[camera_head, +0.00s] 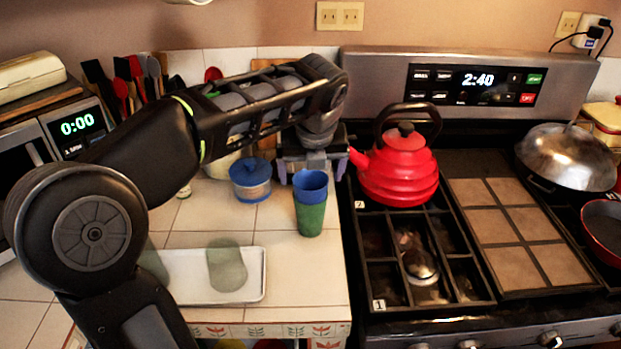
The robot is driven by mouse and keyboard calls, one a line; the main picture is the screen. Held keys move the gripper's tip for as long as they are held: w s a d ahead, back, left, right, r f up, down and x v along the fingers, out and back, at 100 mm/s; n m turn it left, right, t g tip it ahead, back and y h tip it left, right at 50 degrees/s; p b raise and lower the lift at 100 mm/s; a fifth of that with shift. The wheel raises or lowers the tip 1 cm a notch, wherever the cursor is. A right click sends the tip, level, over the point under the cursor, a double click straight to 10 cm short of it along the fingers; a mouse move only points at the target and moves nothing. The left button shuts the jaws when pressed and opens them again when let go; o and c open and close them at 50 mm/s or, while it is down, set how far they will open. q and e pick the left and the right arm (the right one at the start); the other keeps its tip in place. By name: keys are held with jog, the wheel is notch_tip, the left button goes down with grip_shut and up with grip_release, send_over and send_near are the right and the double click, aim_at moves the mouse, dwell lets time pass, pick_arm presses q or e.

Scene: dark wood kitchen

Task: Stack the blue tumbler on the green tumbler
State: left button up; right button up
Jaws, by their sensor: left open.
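The blue tumbler (311,184) sits upright in the mouth of the green tumbler (310,218), its upper part showing above the green rim. The green tumbler stands on the tiled counter near its right edge, left of the stove. My left gripper (312,168) is open, just behind and above the blue tumbler in the picture, its fingers spread to either side with nothing between them that I can see. Whether a finger touches the blue tumbler is unclear. My right gripper is not in view.
A white tray (255,284) with a translucent green glass (227,268) lies in front. A blue lidded jar (250,182) stands left of the tumblers. A red kettle (398,172) on the stove is close to the gripper's right. Tiles in front of the tumblers are clear.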

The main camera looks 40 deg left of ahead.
pick_arm(q)
jog(key=p+v, duration=0.1)
jog(key=v, duration=0.9)
jog(key=shift+f, duration=0.1)
dwell(0.4)
